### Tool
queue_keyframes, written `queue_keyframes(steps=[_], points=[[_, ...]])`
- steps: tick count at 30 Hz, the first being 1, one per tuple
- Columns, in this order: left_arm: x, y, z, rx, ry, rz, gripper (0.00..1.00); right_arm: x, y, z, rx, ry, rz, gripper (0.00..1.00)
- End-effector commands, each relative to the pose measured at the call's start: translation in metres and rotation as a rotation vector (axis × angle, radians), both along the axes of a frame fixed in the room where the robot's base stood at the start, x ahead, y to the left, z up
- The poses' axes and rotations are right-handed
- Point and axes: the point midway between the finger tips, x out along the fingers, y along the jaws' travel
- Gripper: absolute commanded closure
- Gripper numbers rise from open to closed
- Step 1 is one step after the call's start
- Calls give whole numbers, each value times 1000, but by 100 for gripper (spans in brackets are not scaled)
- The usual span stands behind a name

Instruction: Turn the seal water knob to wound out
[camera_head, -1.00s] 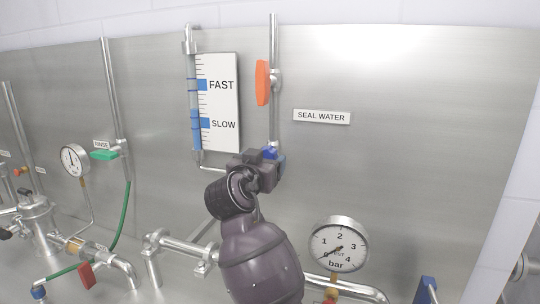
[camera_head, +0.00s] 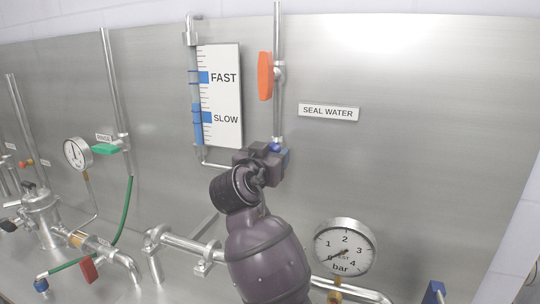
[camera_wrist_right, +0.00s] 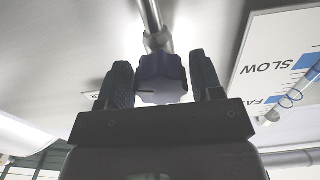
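The seal water knob (camera_wrist_right: 162,78) is dark blue, with a pale face and a short dark line on it. It sits at the end of the metal pipe (camera_head: 278,105) below the orange handle. In the right wrist view, the two fingers of my right gripper (camera_wrist_right: 163,82) stand on either side of the knob, close against it. In the head view, my right gripper (camera_head: 268,160) hides most of the knob, and only bits of blue show beside it. The "SEAL WATER" label (camera_head: 328,111) is on the panel to the right. My left gripper is not in view.
The flow tube (camera_head: 197,120) with its FAST/SLOW scale (camera_head: 224,98) stands left of the pipe. An orange handle (camera_head: 265,76) is above the gripper. A pressure gauge (camera_head: 344,249) is at lower right. The panel right of the label is bare.

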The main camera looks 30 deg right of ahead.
Motion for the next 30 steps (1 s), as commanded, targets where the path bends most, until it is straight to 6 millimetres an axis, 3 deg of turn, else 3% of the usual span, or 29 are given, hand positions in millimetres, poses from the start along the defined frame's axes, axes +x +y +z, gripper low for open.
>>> queue_keyframes(steps=[1, 6, 17, 30], points=[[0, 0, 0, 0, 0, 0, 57, 0, 0, 0, 0, 0, 0, 48], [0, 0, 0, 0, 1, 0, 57, 0, 0, 0, 0, 0, 0, 74], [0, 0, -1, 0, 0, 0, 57, 0, 0, 0, -39, 43, 1, 74], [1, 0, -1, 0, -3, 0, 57, -1, -1, 0, -267, 301, 1, 74]])
